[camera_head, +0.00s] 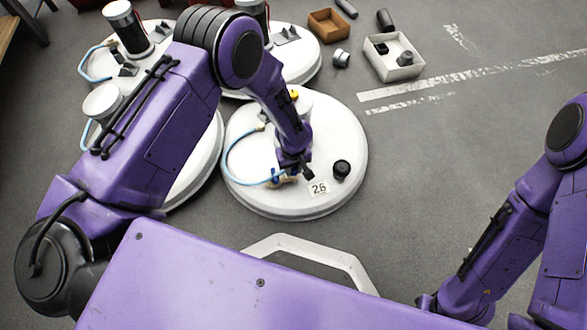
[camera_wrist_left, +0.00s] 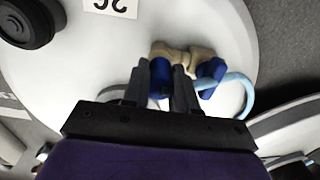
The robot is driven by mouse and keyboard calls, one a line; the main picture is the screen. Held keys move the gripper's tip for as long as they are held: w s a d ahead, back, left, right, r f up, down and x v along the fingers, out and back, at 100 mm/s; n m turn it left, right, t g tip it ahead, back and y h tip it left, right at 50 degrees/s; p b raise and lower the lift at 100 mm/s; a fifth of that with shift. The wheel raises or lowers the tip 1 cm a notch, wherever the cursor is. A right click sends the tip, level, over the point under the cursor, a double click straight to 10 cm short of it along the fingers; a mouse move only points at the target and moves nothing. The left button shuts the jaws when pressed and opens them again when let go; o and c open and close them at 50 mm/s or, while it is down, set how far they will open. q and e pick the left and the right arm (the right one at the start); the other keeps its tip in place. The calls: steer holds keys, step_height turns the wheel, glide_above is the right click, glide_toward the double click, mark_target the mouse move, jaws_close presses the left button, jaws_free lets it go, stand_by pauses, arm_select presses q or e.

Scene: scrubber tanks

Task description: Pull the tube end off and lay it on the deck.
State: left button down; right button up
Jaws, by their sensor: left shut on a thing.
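The light blue tube (camera_head: 231,160) loops over the white round tank lid (camera_head: 335,115) marked 26, from a brass-coloured fitting near its upper left to a tan fitting (camera_head: 284,183) near its front. My left gripper (camera_head: 297,170) reaches down to this front fitting. In the left wrist view my left gripper (camera_wrist_left: 164,85) is shut on a blue cylindrical piece, the tube end (camera_wrist_left: 161,76), right beside the tan fitting (camera_wrist_left: 190,53). A second blue piece (camera_wrist_left: 212,71) is beside that fitting. Fingers hide part of the tube, so I cannot tell whether the end is still seated. My right gripper is out of view.
A black knob (camera_head: 342,169) stands on the lid right of my gripper. Other tank lids stand behind and left. A brown box (camera_head: 328,25) and a white box (camera_head: 393,72) are at the back. Bare floor lies to the right.

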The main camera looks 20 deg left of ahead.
arm_select(q)
steer(key=shift+r+p, duration=2.15)
steer(key=shift+r, duration=0.25)
steer(key=shift+f, duration=0.1)
